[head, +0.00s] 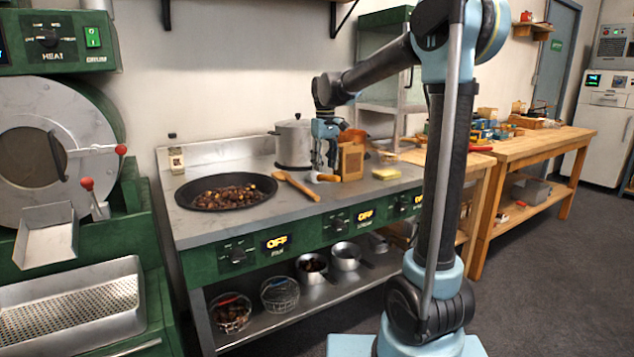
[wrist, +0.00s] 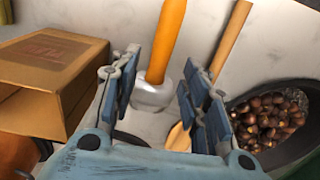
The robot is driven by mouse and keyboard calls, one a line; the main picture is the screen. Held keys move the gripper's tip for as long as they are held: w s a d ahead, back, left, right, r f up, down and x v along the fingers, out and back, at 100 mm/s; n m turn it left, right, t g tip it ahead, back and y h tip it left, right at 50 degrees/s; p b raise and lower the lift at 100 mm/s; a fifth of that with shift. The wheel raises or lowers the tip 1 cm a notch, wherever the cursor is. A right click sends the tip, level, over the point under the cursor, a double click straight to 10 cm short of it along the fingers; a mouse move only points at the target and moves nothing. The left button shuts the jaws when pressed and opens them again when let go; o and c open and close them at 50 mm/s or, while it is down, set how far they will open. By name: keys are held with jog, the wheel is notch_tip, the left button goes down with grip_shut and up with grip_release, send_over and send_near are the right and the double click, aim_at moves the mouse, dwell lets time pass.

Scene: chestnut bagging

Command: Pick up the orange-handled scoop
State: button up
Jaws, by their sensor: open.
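The scoop lies on the metal counter in the wrist view, with an orange handle (wrist: 168,40) and a shiny metal bowl (wrist: 155,93). In the head view the scoop (head: 328,178) is small and partly hidden by my gripper (head: 325,162). My gripper also shows in the wrist view (wrist: 160,88), open and empty. Its fingers appear on either side of the scoop's bowl in that view. I cannot tell whether they touch it or how high above it they are.
A wooden spoon (wrist: 229,40) lies right of the scoop in the wrist view. A pan of chestnuts (wrist: 239,107) is beyond it. A brown box (wrist: 42,108) stands close on the left. A lidded pot (head: 294,145) stands behind my gripper on the counter (head: 200,222).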

aim_at(325, 176)
jog(key=shift+f, duration=2.7)
grip_shut()
